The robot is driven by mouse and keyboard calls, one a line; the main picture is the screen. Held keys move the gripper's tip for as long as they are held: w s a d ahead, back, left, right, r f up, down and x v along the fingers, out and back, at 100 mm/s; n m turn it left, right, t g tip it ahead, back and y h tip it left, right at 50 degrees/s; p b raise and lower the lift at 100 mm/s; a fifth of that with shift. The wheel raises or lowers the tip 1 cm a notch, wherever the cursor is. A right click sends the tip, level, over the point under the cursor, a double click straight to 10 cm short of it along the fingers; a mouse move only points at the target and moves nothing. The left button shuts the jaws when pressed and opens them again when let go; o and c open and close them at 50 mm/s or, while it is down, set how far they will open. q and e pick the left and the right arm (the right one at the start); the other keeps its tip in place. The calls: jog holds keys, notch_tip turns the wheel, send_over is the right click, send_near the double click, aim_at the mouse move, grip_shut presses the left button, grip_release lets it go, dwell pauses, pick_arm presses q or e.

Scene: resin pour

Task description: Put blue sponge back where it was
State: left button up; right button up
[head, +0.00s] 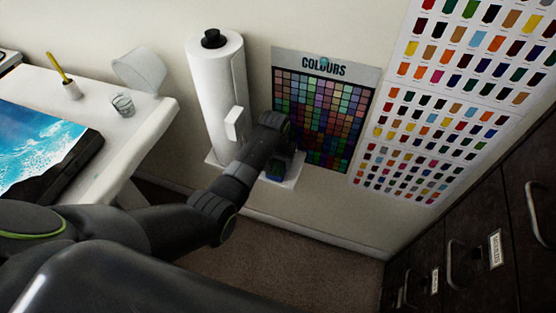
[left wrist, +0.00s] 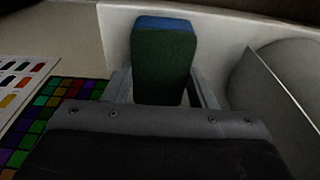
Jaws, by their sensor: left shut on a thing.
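The sponge (left wrist: 162,62) is a block with a blue layer and a dark green layer. It is between the two fingers of my left gripper (left wrist: 163,88), which is shut on it. In the head view a small blue-green part of the sponge (head: 276,168) shows below my left gripper (head: 274,150), over the small white wall shelf (head: 291,182). The white shelf also shows behind the sponge in the left wrist view (left wrist: 115,25). I cannot tell whether the sponge touches the shelf. My right gripper is not in view.
A white paper roll (head: 215,85) stands upright on the shelf's left part, close to my left gripper. A colour chart (head: 325,110) hangs on the wall behind. A white table (head: 150,125) is at left, dark drawers (head: 470,250) at right.

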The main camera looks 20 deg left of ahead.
aim_at(276, 167)
pick_arm(q)
jog(key=o, duration=0.9)
jog(key=r, duration=0.4)
jog(key=s+r, duration=0.1)
jog(key=r, duration=0.7)
jog(key=shift+s+p, duration=0.4)
jog(key=shift+f, duration=0.1)
